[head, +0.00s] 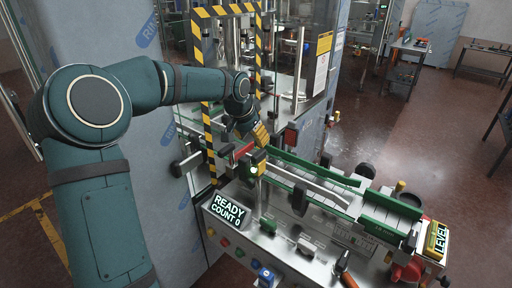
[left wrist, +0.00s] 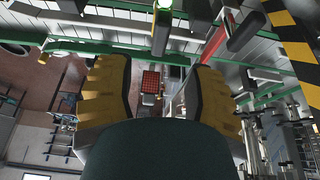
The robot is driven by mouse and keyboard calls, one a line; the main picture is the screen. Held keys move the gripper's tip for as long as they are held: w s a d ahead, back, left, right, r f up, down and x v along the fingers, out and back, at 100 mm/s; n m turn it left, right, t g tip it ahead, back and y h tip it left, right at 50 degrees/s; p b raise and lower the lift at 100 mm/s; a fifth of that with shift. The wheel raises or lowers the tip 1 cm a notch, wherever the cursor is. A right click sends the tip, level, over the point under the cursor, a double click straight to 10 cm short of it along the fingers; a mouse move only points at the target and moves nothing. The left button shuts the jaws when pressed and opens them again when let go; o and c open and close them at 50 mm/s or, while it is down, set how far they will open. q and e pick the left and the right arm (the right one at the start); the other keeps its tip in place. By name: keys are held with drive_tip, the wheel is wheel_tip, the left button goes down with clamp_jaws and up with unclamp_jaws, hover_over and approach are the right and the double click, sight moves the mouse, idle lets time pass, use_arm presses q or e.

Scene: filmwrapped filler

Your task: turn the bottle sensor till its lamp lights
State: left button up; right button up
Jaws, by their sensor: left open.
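The bottle sensor (head: 257,163) appears to be the small dark green and yellow block standing at the near side of the conveyor. A small pale greenish spot shows on it; I cannot tell whether this is a lit lamp. My left gripper (head: 258,137) is just above and behind it in the head view, with yellow fingers pointing down. In the left wrist view the fingers (left wrist: 157,68) are spread with nothing between them, and the sensor (left wrist: 162,26) shows beyond the fingertips, apart from them. My right gripper is not in view.
A display (head: 228,211) reads "READY COUNT 0". The conveyor (head: 315,183) with green rails runs to the right. A yellow-and-black striped frame (head: 209,100) stands close to my left arm. A yellow "LEVEL" block (head: 437,240) and an orange-handled tool (head: 343,262) are at the right front.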

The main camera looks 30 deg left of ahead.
use_arm(q)
drive_tip(key=shift+v, duration=1.5)
